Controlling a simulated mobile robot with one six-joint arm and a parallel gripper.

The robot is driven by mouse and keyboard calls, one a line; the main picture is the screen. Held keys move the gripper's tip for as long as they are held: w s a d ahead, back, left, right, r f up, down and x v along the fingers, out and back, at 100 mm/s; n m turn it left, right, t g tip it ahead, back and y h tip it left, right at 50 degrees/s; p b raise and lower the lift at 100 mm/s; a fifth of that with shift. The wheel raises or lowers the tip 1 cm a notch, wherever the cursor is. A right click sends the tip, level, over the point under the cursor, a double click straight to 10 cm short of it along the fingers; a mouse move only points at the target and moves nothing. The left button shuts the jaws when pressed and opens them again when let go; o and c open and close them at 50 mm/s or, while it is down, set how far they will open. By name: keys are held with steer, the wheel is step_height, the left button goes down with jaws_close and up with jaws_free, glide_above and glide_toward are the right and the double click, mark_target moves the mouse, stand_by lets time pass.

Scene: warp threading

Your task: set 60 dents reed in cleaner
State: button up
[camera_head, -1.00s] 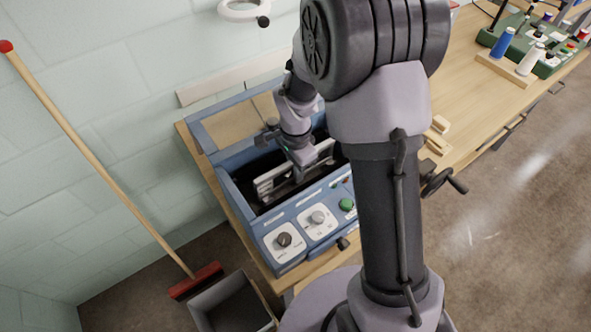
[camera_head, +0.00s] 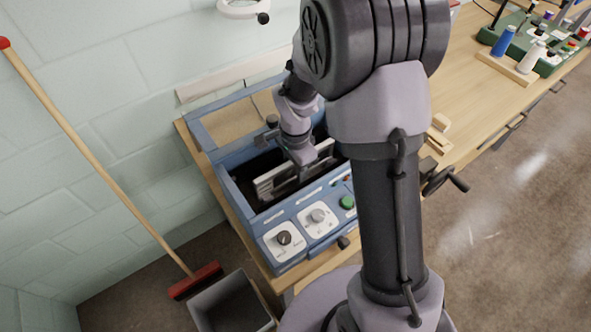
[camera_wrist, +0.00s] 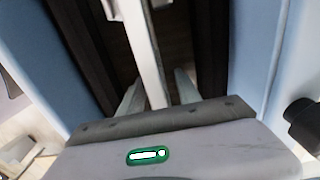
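The cleaner is a blue box (camera_head: 270,222) with its lid raised and a dark open bay, seen in the head view. The reed (camera_head: 266,187), a long pale metal piece, lies lengthwise inside the bay, showing on both sides of my wrist. My gripper (camera_wrist: 159,78) reaches down into the bay over the middle of the reed. In the wrist view the reed's pale bar (camera_wrist: 144,45) runs between the two fingers. A gap shows beside the right finger, so the gripper looks open around the bar. The fingertips are hidden in the head view.
The cleaner's front panel has two dark and grey knobs (camera_head: 284,238) and a green button (camera_head: 347,202). A broom (camera_head: 110,165) leans on the wall at left, beside a grey bin (camera_head: 232,302). Thread spools (camera_head: 503,42) stand on the bench at right.

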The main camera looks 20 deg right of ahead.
step_height(320, 180, up, 18)
steer(key=f+p, duration=0.1)
steer(key=p, duration=0.4)
steer(key=s+a+r+n+t+y+b, duration=0.1)
steer(key=s+a+n+t+b, duration=0.1)
steer(key=s+n+b, duration=0.3)
steer(key=s+a+r+n+t+y+b, duration=0.1)
steer(key=s+n+b, duration=0.4)
steer(key=s, duration=0.9)
steer(key=a+t, duration=0.1)
steer(key=t, duration=0.1)
steer(key=shift+t, duration=0.4)
